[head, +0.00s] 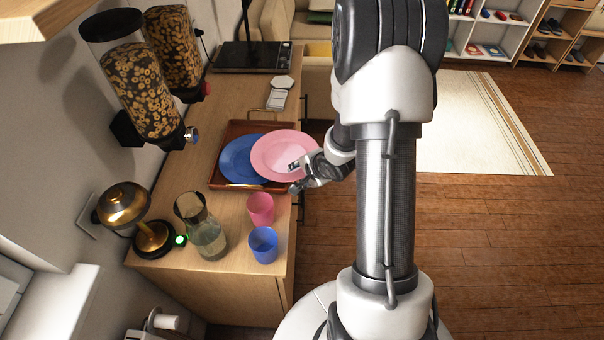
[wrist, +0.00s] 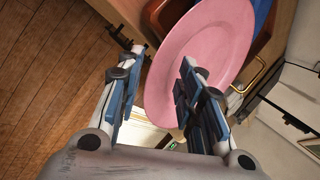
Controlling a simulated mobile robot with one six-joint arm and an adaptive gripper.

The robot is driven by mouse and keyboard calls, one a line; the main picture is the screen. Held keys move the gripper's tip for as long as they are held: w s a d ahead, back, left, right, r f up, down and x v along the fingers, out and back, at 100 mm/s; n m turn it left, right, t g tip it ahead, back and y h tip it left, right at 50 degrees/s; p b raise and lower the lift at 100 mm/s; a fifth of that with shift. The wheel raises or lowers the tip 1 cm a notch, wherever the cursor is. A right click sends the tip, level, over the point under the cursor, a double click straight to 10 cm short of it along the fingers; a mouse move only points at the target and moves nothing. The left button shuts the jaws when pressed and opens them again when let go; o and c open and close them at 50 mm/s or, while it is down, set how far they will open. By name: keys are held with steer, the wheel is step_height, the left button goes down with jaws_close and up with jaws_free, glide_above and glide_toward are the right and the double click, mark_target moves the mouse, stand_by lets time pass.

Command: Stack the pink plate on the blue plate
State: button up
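The pink plate (head: 283,151) overlaps the right part of the blue plate (head: 238,160) in the head view. Both are at the brown tray (head: 216,178) on the counter. My gripper (head: 294,177) is at the pink plate's near right rim, with its fingers apart. In the wrist view, the pink plate (wrist: 205,45) fills the upper middle. My gripper (wrist: 162,60) has one finger outside its rim and the other in front of its face; contact cannot be told. Only a sliver of the blue plate (wrist: 262,14) shows there.
A pink cup (head: 260,209), a blue cup (head: 263,245) and a glass carafe (head: 206,233) stand on the near counter. A gold-domed appliance (head: 128,212) is at the left. Open floor lies to the right.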

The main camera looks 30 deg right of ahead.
jaws_close()
stand_by(0.5)
steer(key=shift+a, duration=0.1)
